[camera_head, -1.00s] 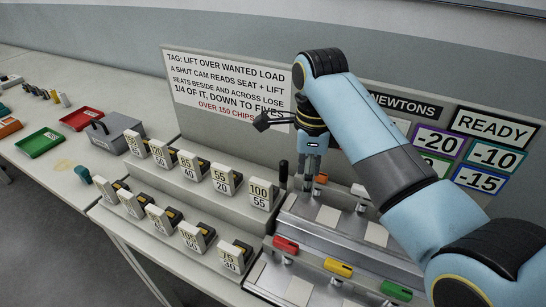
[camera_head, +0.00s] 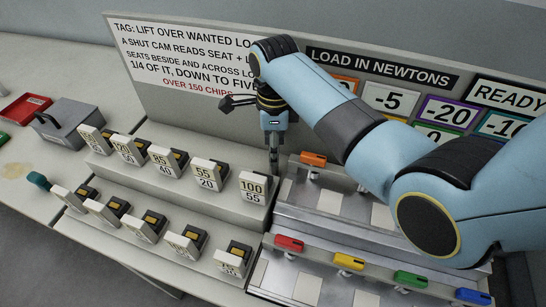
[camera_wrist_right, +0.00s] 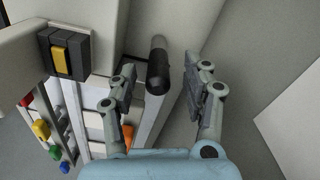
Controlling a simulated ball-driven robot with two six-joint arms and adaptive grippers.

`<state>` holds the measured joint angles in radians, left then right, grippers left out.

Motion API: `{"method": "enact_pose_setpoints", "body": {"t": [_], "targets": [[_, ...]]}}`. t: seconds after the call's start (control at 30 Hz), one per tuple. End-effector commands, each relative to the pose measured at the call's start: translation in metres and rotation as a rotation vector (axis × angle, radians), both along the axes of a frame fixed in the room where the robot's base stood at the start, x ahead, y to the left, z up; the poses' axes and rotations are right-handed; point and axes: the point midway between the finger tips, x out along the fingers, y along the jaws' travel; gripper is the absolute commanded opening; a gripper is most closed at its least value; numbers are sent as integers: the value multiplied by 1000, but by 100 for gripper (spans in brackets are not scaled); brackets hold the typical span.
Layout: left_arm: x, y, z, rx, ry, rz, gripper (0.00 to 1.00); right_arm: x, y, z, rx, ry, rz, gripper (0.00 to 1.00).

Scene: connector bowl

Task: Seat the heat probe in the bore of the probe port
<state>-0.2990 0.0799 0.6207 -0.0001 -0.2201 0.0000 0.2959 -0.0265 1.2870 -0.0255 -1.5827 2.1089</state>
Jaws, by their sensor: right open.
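A dark upright cylinder (camera_head: 274,157), which looks like the heat probe, stands at the back of the bench beside the block marked 100 over 55. In the right wrist view its rounded black end (camera_wrist_right: 157,72) lies between my finger pads, with gaps on both sides. My right gripper (camera_head: 273,133) points down just above and around its top. In the wrist view the gripper (camera_wrist_right: 166,85) is open and holds nothing. The cylinder's lower end is hidden. I cannot make out the probe port or its bore. My left gripper is out of view.
Two stepped rows of numbered blocks (camera_head: 209,174) stand left of the cylinder. Rails with orange (camera_head: 313,159), red (camera_head: 289,244) and other coloured levers lie to the right. A sign panel (camera_head: 175,60) rises behind. A grey box (camera_head: 66,123) stands at far left.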

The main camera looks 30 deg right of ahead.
Motion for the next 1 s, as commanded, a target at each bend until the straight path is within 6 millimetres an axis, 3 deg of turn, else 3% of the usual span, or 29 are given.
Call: {"method": "enact_pose_setpoints", "body": {"t": [0.2,0.47,0.83,1.0], "targets": [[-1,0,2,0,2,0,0,0,1,-29,0,2,0,49],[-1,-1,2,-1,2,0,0,1,1,-32,0,-1,0,49],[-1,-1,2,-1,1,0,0,1,1,-32,0,0,0,2],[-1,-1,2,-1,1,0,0,1,1,-32,0,0,0,0]]}}
